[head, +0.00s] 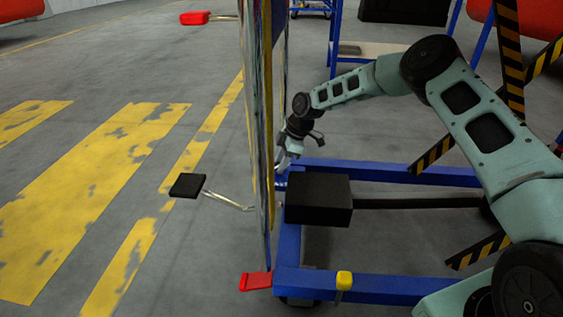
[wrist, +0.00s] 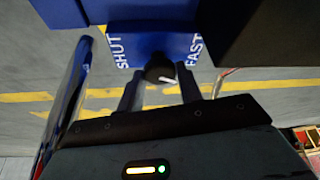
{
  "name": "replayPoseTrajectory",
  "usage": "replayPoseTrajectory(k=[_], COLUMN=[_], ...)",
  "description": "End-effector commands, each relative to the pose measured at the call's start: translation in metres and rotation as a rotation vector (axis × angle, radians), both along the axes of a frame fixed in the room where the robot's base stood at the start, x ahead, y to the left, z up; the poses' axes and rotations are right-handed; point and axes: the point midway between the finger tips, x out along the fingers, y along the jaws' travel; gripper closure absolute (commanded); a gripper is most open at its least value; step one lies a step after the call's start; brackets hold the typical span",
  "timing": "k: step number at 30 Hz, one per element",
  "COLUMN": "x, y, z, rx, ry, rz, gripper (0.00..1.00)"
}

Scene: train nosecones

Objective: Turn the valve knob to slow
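The valve knob (wrist: 158,68) is a small dark round knob with a white pointer mark, on a blue block (wrist: 185,41) in the wrist view. The white mark sits at the knob's lower right. My gripper (wrist: 160,76) is open, with one dark finger on each side of the knob; I cannot tell whether they touch it. In the head view my gripper (head: 288,150) is beside the thin upright panel, and the knob cannot be made out.
A thin upright panel (head: 262,110) stands left of my gripper. A black box (head: 318,200) sits on the blue frame (head: 350,285), with red (head: 256,281) and yellow (head: 344,281) pieces at its front. Striped bars (head: 510,60) stand at the right. The left floor is largely open.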

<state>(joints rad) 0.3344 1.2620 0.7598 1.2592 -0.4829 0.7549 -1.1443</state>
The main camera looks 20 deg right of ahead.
Motion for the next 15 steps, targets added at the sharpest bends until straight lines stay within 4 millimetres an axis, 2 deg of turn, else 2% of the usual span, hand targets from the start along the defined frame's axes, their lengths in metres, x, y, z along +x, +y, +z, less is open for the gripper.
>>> replayPoseTrajectory(k=[8, 15], x=[-0.0006, -0.0023], y=[0.0000, 0.0004], z=[0.0022, 0.0060], rx=[-0.001, -0.003], ry=[0.001, 0.001], rz=[-0.026, -0.144], gripper=[0.87, 0.87])
